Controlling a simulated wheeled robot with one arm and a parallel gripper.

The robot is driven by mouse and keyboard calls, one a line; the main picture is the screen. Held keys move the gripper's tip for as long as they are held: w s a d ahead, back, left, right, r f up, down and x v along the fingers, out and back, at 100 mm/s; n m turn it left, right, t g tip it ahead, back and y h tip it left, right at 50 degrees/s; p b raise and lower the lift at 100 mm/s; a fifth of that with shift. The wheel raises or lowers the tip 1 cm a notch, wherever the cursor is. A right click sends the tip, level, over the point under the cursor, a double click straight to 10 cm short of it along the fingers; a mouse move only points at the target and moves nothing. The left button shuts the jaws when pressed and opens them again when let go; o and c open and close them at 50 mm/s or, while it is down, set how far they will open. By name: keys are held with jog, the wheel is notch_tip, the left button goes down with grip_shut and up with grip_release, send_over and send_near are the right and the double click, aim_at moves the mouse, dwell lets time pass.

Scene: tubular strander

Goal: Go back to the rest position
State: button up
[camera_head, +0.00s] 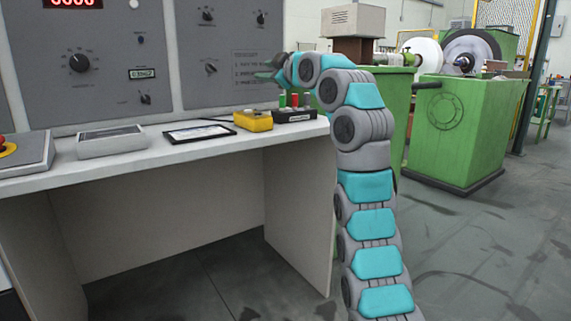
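My teal and grey arm rises from the lower right and bends left over the right end of the control desk (70,178). My gripper (266,75) is at the arm's far end, in front of the grey control panel (215,60) and above the desk top. It is small and seen from the side, partly hidden by the wrist, so I cannot tell whether it is open or shut. I see nothing clearly held in it.
Below my gripper stand a yellow box (253,121) and a black box (295,116) near red and green upright pieces. A tablet (199,132) and a grey device (112,142) lie left. A green machine (463,130) stands right; floor at lower right is clear.

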jog(key=d+f+m+g+h+p, duration=0.1)
jog(key=d+f+m+g+h, duration=0.3)
jog(key=d+f+m+h, duration=0.35)
jog(key=s+d+f+m+g, duration=0.4)
jog(key=s+d+f+g, duration=0.15)
jog(key=s+f, duration=0.8)
jog(key=s+d+f+m+g, duration=0.1)
jog(key=s+f, duration=0.6)
jog(key=s, duration=0.8)
jog(key=s+d+f+m+g+h+p, duration=0.1)
jog(key=s+d+f+g, duration=0.2)
jog(key=s+f, duration=0.5)
jog(key=s+d+f+m+g+h, duration=0.1)
jog(key=s+f, duration=0.7)
jog(key=s, duration=1.3)
jog(key=shift+s+d+f+m+g+p, duration=0.15)
jog(key=shift+s+d+m+g+p, duration=0.35)
jog(key=shift+d+g, duration=0.5)
jog(key=shift+w+a, duration=0.1)
jog(key=shift+a, duration=0.25)
